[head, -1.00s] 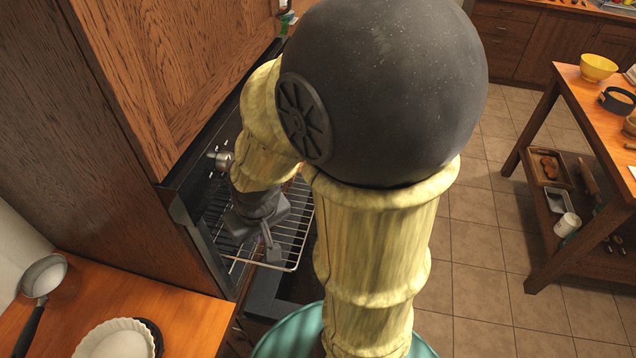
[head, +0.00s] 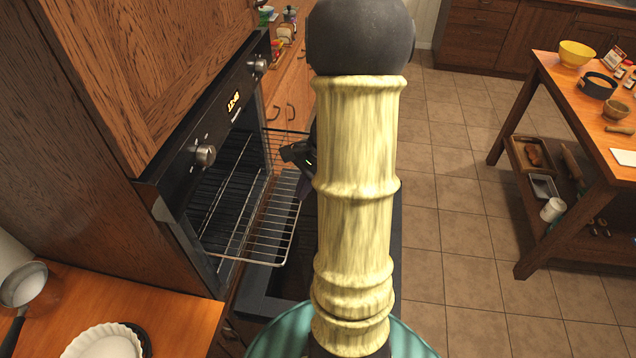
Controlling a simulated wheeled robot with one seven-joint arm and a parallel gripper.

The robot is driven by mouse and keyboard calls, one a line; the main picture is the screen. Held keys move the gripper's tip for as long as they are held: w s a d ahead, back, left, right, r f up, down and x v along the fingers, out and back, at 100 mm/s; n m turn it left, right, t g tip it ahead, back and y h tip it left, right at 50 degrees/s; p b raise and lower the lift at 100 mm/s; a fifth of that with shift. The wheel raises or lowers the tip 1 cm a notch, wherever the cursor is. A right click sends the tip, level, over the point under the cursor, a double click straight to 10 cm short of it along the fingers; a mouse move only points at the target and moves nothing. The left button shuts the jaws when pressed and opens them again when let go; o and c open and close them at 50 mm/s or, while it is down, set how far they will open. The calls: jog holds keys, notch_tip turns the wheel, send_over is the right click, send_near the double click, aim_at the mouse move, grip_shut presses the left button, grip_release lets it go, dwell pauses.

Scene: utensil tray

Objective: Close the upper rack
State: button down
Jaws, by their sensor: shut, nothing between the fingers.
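The oven (head: 215,135) is built into the wooden cabinet at left, with its door (head: 268,299) folded down. A wire rack (head: 268,232) sticks out of the oven over the open door. Its wires also show farther back, and I cannot tell clearly whether a second rack level overlaps it. My gripper (head: 300,155) is shut and empty beside the rack's far outer end, partly hidden behind my arm. I cannot tell whether it touches the wires.
An oven knob (head: 204,155) sticks out at the near end of the control panel. A counter with a white fluted dish (head: 104,343) and a saucepan (head: 22,285) lies at lower left. A wooden island (head: 575,130) stands at right. The tiled floor between is clear.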

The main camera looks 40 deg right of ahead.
jog(key=s+d+f+m+t+y+b, duration=0.1)
jog(key=d+m+t, duration=0.4)
jog(key=d+m, duration=0.5)
jog(key=s+d+f, duration=0.1)
jog(key=d, duration=0.5)
jog(key=shift+d+m+y, duration=0.15)
jog(key=shift+m+y, duration=0.25)
jog(key=w+a+r+p+x, duration=0.1)
jog(key=p+x, duration=0.3)
jog(key=x, duration=0.8)
jog(key=shift+w+r, duration=0.2)
jog(key=shift+w, duration=0.3)
jog(key=shift+w+a, duration=0.1)
jog(key=shift+a, duration=0.15)
